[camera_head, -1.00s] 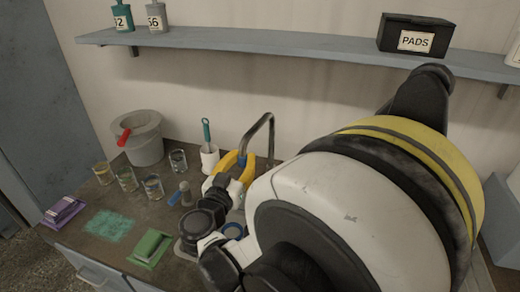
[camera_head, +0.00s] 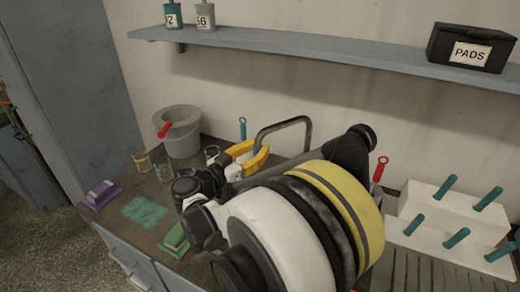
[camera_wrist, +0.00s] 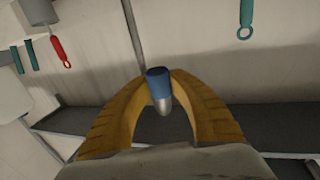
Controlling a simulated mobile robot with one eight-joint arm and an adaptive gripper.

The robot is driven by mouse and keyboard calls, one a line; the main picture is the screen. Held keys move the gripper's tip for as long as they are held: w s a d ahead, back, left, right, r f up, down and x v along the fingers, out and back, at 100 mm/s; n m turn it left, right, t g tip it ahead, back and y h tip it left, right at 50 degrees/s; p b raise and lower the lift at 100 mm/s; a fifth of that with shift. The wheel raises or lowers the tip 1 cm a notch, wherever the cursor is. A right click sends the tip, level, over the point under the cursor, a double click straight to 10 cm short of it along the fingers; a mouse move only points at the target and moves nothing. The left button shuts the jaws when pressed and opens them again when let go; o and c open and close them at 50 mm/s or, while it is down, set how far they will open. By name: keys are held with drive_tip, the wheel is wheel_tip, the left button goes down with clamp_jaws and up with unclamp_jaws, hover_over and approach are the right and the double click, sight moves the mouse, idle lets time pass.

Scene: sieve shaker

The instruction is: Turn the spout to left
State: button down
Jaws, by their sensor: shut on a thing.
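The metal spout (camera_head: 283,126) is a bent grey pipe rising behind my arm in the head view. Its top bar runs left from an upright on the right, and its free end comes down at the left, at my gripper (camera_head: 246,159). In the wrist view the yellow fingers of my gripper (camera_wrist: 158,98) curve in from both sides around a blue collar with a silver tip (camera_wrist: 158,85), which looks like the spout's end. The fingers are shut on it. The spout's base is hidden by my arm.
A grey bucket (camera_head: 183,143) with a red handle and several glass beakers (camera_head: 143,161) stand left of my gripper. A white rack (camera_head: 421,207) with teal handles is at right. A shelf (camera_head: 320,52) with a black PADS box (camera_head: 470,46) runs above.

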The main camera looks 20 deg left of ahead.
drive_tip(key=shift+a, duration=0.15)
drive_tip(key=c, duration=1.2)
unclamp_jaws()
drive_tip(key=shift+a, duration=0.15)
drive_tip(key=shift+s, duration=0.1)
drive_tip(key=v, duration=1.2)
